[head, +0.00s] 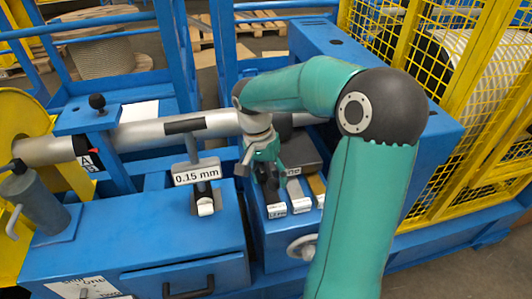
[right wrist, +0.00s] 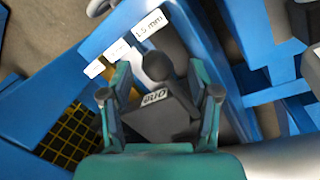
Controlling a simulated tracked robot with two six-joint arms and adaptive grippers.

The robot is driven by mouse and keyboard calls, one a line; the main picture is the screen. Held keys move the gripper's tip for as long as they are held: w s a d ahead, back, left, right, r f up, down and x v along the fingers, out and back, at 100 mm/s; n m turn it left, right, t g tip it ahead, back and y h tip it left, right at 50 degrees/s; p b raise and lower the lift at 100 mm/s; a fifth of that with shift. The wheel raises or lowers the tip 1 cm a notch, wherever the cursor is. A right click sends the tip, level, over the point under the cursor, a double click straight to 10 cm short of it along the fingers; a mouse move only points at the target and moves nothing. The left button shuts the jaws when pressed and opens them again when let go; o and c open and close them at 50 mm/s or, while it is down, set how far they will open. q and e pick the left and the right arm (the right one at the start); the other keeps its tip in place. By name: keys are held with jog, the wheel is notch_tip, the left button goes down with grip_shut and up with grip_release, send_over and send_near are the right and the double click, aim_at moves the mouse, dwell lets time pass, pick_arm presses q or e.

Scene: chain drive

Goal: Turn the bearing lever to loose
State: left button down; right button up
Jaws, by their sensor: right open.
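My right gripper (head: 270,182) reaches down over a blue tray in the head view. In the right wrist view it (right wrist: 160,92) is open, its fingers on either side of a dark block (right wrist: 160,117) with a small label and a round black knob (right wrist: 160,65). I cannot tell whether the fingers touch it. A black ball knob (head: 97,101) stands upright on the blue bracket over the grey shaft at the left, well away from the gripper. No readable loose mark shows, so I cannot tell which knob is the bearing lever's. My left gripper is not in view.
A labelled 0.15 mm gauge (head: 197,173) stands left of the gripper. Several labelled pieces (head: 276,209) lie in the tray. The grey shaft (head: 150,132) runs across behind. A yellow mesh guard (head: 475,110) stands on the right, a grey cylinder (head: 38,205) at far left.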

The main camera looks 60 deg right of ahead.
notch_tip(320, 180, up, 10)
jog(key=w, duration=0.2)
jog(key=shift+a+r, duration=0.1)
dwell(0.4)
